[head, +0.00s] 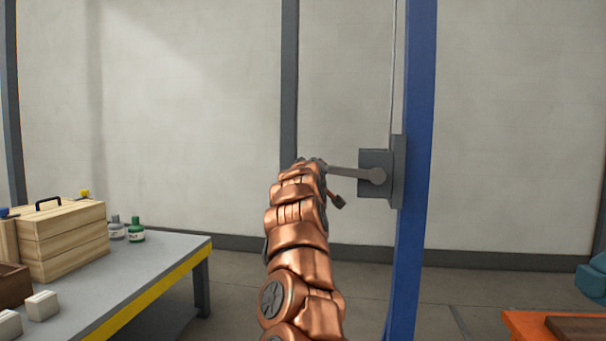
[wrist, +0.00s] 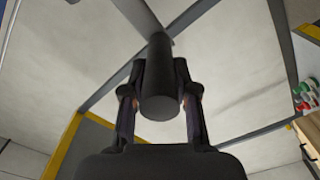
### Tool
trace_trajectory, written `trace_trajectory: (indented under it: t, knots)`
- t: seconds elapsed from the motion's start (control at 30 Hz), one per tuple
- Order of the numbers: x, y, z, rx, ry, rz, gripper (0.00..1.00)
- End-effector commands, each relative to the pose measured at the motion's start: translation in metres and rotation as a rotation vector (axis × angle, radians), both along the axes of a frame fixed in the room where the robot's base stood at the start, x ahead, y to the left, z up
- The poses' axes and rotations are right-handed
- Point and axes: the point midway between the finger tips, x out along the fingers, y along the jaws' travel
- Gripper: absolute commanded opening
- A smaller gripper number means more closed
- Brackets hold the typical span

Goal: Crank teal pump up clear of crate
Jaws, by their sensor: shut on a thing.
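The hand crank (head: 345,173) is a grey arm running left from a grey winch box (head: 376,160) on the blue post (head: 415,180). A thin cable rises from near the box. In the wrist view the dark round crank handle (wrist: 160,98) sits between the two fingers of my gripper (wrist: 160,105), which is shut on it. In the head view my copper arm hides most of the gripper and the handle. A teal thing (head: 592,278), perhaps the pump, shows only in part at the right edge. No crate can be made out for certain beneath it.
A grey table with a yellow edge (head: 150,287) stands at left. It bears a wooden box (head: 62,240), small bottles (head: 136,230) and white blocks (head: 41,305). An orange surface (head: 530,326) is at the lower right. Floor shows between them.

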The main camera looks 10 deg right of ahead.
Motion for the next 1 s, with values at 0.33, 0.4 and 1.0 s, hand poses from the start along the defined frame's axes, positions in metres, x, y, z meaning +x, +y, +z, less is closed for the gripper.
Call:
trace_trajectory:
  t: [0.33,0.4,1.0]
  knots:
    - [-0.003,-0.021,0.003,0.01,-0.004,-0.02,0.3]
    - [-0.003,-0.02,0.002,0.011,-0.004,-0.017,0.37]
    - [-0.003,0.011,0.001,-0.009,-0.002,0.001,0.54]
